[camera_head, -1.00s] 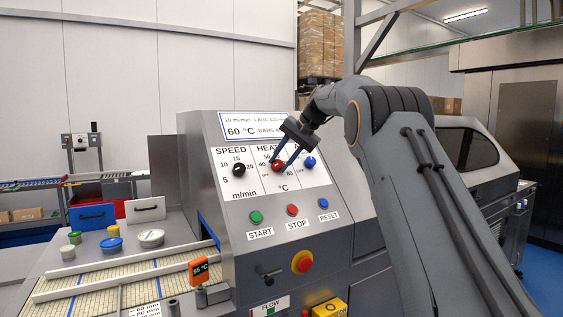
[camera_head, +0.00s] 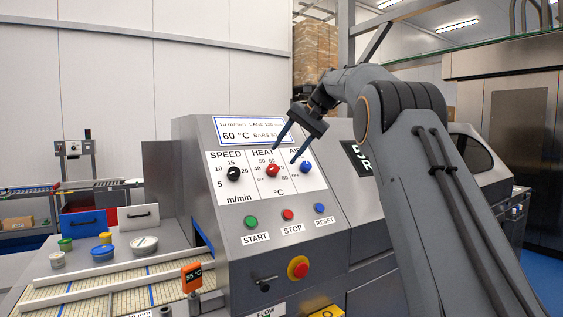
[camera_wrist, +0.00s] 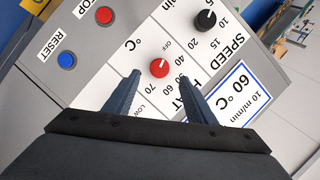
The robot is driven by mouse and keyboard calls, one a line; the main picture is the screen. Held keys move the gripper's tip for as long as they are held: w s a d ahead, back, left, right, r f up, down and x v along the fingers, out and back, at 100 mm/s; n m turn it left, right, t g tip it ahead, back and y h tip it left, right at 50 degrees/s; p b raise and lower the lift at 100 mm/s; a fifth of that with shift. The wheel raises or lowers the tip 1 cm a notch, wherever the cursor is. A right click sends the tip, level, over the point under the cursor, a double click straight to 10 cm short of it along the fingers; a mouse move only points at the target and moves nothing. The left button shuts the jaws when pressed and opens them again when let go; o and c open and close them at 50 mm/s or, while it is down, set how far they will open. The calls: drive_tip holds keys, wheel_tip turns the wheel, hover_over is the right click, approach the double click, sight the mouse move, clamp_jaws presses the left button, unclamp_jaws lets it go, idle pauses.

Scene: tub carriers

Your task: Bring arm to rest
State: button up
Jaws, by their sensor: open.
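My gripper (camera_head: 284,156) is open and empty, in front of the upper part of the slanted control panel (camera_head: 228,212). Its two dark fingers are spread and point at the panel. The red HEAT knob (camera_head: 272,170) shows clear just below the fingertips in the head view. In the wrist view the red knob (camera_wrist: 159,67) appears between and beyond the fingertips, with nothing gripping it. My arm reaches in from the right, bent at a raised elbow. The display (camera_head: 236,135) reads 60 °C.
Beside the red knob are the black SPEED knob (camera_head: 233,174) and a blue knob (camera_head: 306,167). Below are START (camera_head: 251,221), STOP (camera_head: 288,215) and RESET (camera_head: 319,208) buttons, and an emergency stop (camera_head: 298,267). An orange 55 °C gauge (camera_head: 192,277) stands by the belt.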

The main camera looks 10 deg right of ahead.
drive_tip(key=shift+s+d+r, duration=0.15)
drive_tip(key=shift+r, duration=0.15)
drive_tip(key=shift+g+h, duration=0.6)
drive_tip(key=shift+h, duration=0.2)
drive_tip(key=s+f, duration=0.1)
drive_tip(key=f, duration=0.3)
drive_tip(key=s+a+f, duration=0.1)
drive_tip(key=s+f, duration=0.1)
drive_tip(key=f, duration=0.2)
drive_tip(key=s+f, duration=0.2)
drive_tip(key=f, duration=0.2)
drive_tip(key=shift+s+a+f+b, duration=0.1)
drive_tip(key=shift+s+a+b, duration=0.1)
drive_tip(key=shift+a+b, duration=0.1)
drive_tip(key=s+f+n+g+h, duration=0.1)
drive_tip(key=s+f+n, duration=0.1)
drive_tip(key=s+f, duration=0.7)
drive_tip(key=s+a+f+n+g+h, duration=0.1)
drive_tip(key=s+f+n, duration=0.1)
drive_tip(key=s+f, duration=0.8)
drive_tip(key=s+a+f+n+g+h+b, duration=0.1)
drive_tip(key=s+f, duration=0.9)
drive_tip(key=s, duration=1)
drive_tip(key=shift+s+n+h, duration=0.4)
